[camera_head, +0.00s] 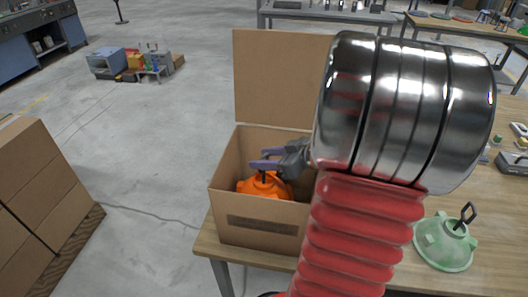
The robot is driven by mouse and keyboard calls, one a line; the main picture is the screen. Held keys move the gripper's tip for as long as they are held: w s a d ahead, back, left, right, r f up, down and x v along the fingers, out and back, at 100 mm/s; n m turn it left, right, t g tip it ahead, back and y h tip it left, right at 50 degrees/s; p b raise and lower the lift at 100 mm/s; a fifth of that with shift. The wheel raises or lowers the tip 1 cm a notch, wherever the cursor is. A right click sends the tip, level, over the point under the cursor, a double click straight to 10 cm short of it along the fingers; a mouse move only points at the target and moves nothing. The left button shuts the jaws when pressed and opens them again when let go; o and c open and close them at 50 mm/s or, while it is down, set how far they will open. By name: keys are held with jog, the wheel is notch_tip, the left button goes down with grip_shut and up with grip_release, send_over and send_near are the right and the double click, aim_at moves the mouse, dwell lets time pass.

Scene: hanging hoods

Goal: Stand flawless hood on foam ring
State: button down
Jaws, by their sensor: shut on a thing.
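An orange hood (262,187) is inside the open cardboard box (260,228), its lower part hidden by the front wall. My gripper (265,160) is over the box, shut on the top of the orange hood, near its dark stem. A pale green hood (443,245) with a dark loop on top stands on the wooden table (492,208) at the right. No foam ring can be made out; my arm covers much of the middle of the view.
The box's raised flap (280,78) stands behind the opening. Stacked cartons (40,200) are at the left. Small items and a grey device (487,165) lie at the table's right side. Other benches stand at the back.

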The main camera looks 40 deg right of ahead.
jog(key=shift+f, duration=0.75)
dwell(0.8)
jog(key=c, duration=1)
grip_release()
jog(key=shift+s, duration=0.1)
jog(key=v, duration=1.3)
jog(key=shift+s+r, duration=0.1)
jog(key=shift+s, duration=0.25)
